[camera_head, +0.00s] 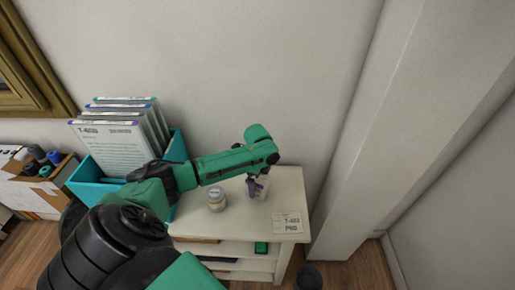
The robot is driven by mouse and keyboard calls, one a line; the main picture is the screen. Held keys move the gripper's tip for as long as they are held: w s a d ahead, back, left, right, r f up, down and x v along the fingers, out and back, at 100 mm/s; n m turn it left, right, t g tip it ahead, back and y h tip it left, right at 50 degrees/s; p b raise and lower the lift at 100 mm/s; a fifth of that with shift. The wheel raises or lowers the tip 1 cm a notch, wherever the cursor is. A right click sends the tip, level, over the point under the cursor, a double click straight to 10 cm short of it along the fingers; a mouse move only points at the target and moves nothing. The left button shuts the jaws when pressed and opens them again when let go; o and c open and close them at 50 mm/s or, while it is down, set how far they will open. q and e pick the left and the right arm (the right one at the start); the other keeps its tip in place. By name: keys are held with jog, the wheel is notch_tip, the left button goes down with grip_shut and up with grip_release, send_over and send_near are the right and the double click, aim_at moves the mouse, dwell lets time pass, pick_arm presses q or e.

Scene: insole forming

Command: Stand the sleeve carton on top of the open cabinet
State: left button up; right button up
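The open cabinet (291,194) is white, with a pale flat top and open shelves below, right of centre. A small white and purple piece, seemingly the sleeve carton (262,188), is upright at the cabinet top, near its back edge. My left arm reaches over the top from the left, and my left gripper (256,179) points down at this piece. The hand partly covers the piece. The fingers are too small to show whether they grip it, and I cannot tell whether its base touches the top. My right gripper is not in view.
A small jar (216,200) stands on the cabinet top, left of the carton. A printed label card (287,223) lies at the front right. A teal bin (84,183) with upright folders stands left. A pale pillar (385,130) rises at the right. A dark round object (309,277) is on the floor.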

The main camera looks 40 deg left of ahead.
pick_arm(q)
notch_tip(320, 180, up, 12)
jog(key=shift+r, duration=0.2)
dwell(0.7)
